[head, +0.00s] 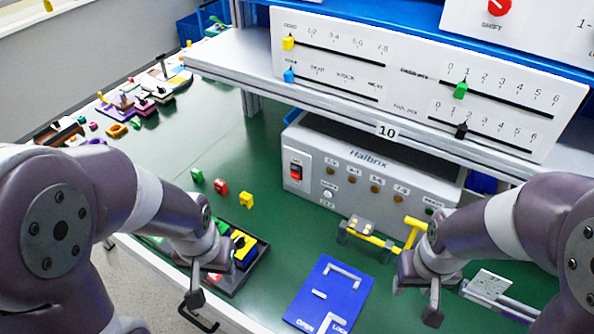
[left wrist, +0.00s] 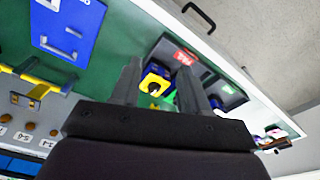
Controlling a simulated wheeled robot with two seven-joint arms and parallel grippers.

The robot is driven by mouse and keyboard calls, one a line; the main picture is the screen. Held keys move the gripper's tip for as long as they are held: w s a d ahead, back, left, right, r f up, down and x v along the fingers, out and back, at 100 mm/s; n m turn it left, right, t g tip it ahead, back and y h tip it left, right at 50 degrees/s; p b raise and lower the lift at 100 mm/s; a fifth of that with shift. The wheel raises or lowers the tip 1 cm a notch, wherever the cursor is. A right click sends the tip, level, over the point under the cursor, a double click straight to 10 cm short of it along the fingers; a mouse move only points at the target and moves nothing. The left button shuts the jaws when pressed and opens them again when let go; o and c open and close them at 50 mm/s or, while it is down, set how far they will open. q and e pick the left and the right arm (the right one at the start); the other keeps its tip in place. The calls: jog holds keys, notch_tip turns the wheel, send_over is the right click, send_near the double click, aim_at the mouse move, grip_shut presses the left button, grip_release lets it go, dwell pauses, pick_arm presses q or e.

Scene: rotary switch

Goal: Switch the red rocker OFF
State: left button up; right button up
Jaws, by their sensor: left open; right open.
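The red rocker (head: 296,171) sits at the left end of the front panel of a grey Halbrix box (head: 340,196), under the shelf. I cannot tell its ON or OFF position. My left gripper (head: 199,300) is at the front edge of the table, left of and nearer than the box, apart from the rocker. In the left wrist view my left gripper (left wrist: 168,82) is open above a dark tray of coloured parts, with nothing seen in its grasp. My right gripper (head: 432,312) is open and empty near the table's front, right of the blue plate. The rocker does not show in the left wrist view.
A dark tray (head: 262,262) with coloured parts lies by my left gripper. Several small blocks (head: 220,187) stand left of the box. A blue plate (head: 352,307) and a yellow-handled fixture (head: 370,236) are in front. A slider panel (head: 420,90) overhangs the box.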

dwell(0.4)
pick_arm(q)
grip_shut()
dwell(1.5)
